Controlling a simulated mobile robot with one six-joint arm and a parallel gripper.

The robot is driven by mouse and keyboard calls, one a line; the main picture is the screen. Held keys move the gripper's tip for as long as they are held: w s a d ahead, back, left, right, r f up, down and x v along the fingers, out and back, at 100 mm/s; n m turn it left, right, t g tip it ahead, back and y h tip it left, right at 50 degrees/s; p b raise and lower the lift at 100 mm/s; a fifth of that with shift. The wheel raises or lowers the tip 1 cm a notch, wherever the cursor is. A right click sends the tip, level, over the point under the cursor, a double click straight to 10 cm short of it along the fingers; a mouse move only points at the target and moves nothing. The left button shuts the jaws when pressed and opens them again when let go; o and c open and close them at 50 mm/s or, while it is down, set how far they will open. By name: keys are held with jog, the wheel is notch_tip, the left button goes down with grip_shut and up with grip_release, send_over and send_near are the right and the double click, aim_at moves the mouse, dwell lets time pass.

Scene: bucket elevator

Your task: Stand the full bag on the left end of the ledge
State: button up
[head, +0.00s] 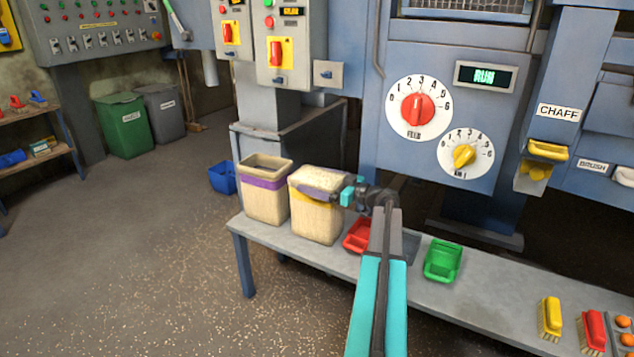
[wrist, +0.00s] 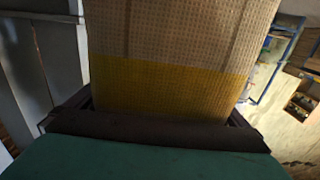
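A woven beige bag with a yellow band (head: 316,217) is upright over the left part of the grey ledge (head: 400,272). It looks filled to its top. Its base appears at the ledge surface, but I cannot tell whether it bears on it. My gripper (head: 322,190) reaches it from the right, with a dark finger across its upper part. In the wrist view the bag (wrist: 180,45) fills the space between the fingers (wrist: 165,115), at its yellow band. A second bag with a purple band (head: 264,190) stands just left of it, at the ledge's left end, with a sunken top.
Yellow (head: 550,318) and red brushes (head: 592,331) are farther right. The machine with dials (head: 418,108) rises behind. A blue bin (head: 222,178) stands on the floor behind left.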

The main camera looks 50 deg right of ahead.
jog(key=shift+r, duration=0.2)
jog(key=p+v, duration=0.3)
jog(key=v, duration=0.9)
jog(key=shift+f, duration=0.1)
dwell(0.4)
jog(key=shift+s, duration=0.1)
dwell(0.3)
